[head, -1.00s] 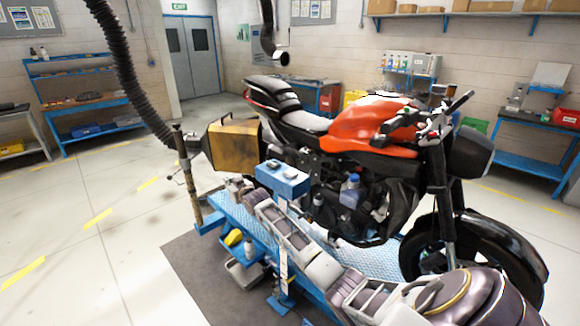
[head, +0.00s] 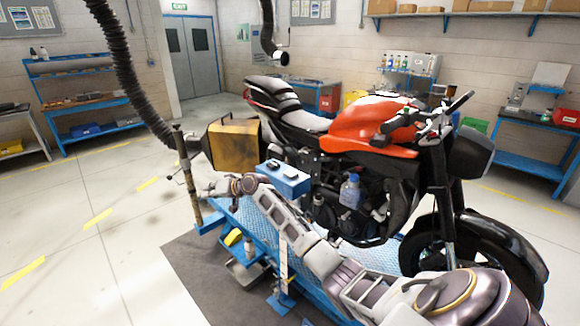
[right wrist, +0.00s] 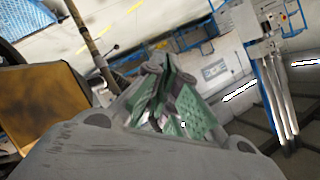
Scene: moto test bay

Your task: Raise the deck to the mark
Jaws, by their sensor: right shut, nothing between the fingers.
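The deck (head: 385,258) is a blue textured lift platform under the orange motorcycle (head: 370,125). A pale upright strip (head: 283,258) stands at its near side; I cannot make out a mark on it. A worn upright bar (head: 192,185) stands at the deck's left end and also shows in the right wrist view (right wrist: 88,35). My right gripper (head: 212,190) is beside this bar, shut and empty, with green finger pads in the right wrist view (right wrist: 172,105). I cannot tell whether it touches the bar. My right arm hides part of the deck. My left gripper is not in view.
A blue box (head: 284,179) with small items on top stands close behind my right arm. A yellowed box (head: 233,146) is behind the bar. The floor at the left is clear.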

